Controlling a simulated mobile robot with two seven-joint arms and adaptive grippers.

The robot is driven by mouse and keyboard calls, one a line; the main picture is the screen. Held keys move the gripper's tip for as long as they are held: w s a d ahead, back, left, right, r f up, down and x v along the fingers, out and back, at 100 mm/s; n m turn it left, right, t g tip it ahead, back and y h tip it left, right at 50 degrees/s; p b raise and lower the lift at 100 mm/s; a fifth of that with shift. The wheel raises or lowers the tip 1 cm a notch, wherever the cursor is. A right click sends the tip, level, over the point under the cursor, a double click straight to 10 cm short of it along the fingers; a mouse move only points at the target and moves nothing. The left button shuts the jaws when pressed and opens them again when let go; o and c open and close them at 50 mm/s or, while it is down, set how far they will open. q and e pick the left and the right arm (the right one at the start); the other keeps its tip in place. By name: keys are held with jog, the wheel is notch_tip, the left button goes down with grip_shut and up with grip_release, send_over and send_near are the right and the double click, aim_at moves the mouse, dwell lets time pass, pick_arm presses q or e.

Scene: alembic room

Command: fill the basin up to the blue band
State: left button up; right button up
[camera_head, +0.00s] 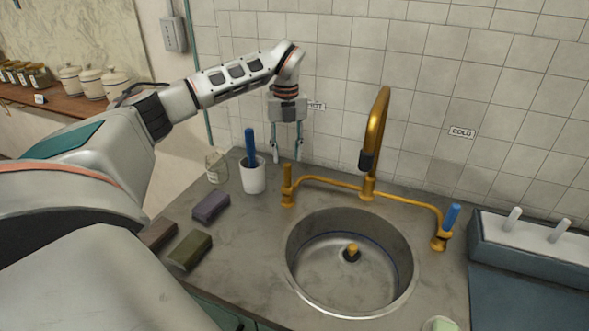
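The round metal basin (304,284) is set in the counter, with a thin dark blue band around its inner wall. A dark plug with a yellow top (351,252) is at its bottom. No stream shows below the brass spout (377,120). The left tap handle (287,172) is brass, below the HOT label (317,105). The right tap handle (451,217) is blue, below the COLD label (462,132). My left gripper (287,158) points down with its fingers apart, appearing just above the left tap handle. I cannot tell its exact depth. My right gripper is out of view.
A white cup (252,178) holding a blue-handled tool and a glass jar (216,166) stand left of the taps. A purple block (211,207) and a green block (190,250) lie on the counter. A blue-grey rack (530,250) is at right. The tiled wall is behind.

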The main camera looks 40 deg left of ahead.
aim_at(287, 172)
pick_arm(q)
notch_tip(287, 172, down, 7)
jog(key=shift+d+f, duration=0.1)
dwell(0.3)
grip_shut()
